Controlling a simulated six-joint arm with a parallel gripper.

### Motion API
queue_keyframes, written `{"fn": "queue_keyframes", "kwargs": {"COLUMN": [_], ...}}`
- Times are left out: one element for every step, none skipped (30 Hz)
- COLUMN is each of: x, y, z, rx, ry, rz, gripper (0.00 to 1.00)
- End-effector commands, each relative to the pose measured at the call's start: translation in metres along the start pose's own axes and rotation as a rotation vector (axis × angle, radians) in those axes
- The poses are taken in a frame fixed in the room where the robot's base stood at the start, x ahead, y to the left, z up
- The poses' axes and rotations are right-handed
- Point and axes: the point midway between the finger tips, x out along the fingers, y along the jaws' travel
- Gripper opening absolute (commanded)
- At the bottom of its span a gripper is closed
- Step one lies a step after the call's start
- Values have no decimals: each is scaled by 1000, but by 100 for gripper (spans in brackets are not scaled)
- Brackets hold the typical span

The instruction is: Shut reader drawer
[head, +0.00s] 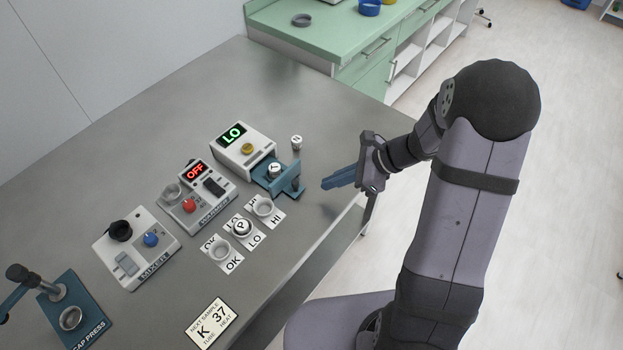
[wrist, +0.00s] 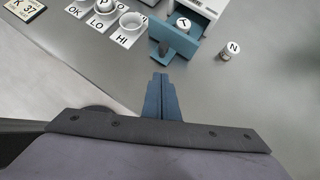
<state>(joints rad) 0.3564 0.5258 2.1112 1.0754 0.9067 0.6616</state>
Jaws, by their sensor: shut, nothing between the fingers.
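The reader (head: 243,146) is a white box with a green LO display and a yellow button. Its blue drawer (head: 290,181) is pulled out toward my gripper, with a white-capped tube (head: 274,169) in it. In the wrist view the drawer front (wrist: 176,42) stands just beyond my fingertips, with a tube marked T (wrist: 183,24) behind it.
A capped tube marked N (head: 297,142) stands beside the drawer. Cups on OK, LO and HI cards (head: 278,216) stand in front. A heater reading OFF (head: 199,198), a mixer (head: 137,248) and a cap press (head: 70,315) stand to the left. Bare tabletop lies around my fingers.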

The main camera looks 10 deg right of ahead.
Motion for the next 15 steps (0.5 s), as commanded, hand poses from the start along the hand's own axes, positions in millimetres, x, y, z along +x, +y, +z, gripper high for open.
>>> {"fn": "queue_keyframes", "kwargs": {"x": [10,15,22,24,26,30,32,35,38,40,41,43,44,45,46], "y": [1,1,1,1,1,1,1,1,1,0,0,0,0,0,0], "z": [0,1,0,5,9,13,15,17,20,21,23,24,25,26,27], "rx": [0,0,1,-2,-4,-3,-3,-2,-2,-2,-2,-1,-1,-1,-1], "ry": [-1,-1,1,0,0,0,0,1,0,0,0,0,0,0,0], "rz": [5,5,5,3,3,3,2,3,2,2,2,1,1,0,0], "gripper": [0,0,0,0,0,0,0,0,0,0,0,0,0,0,0]}}
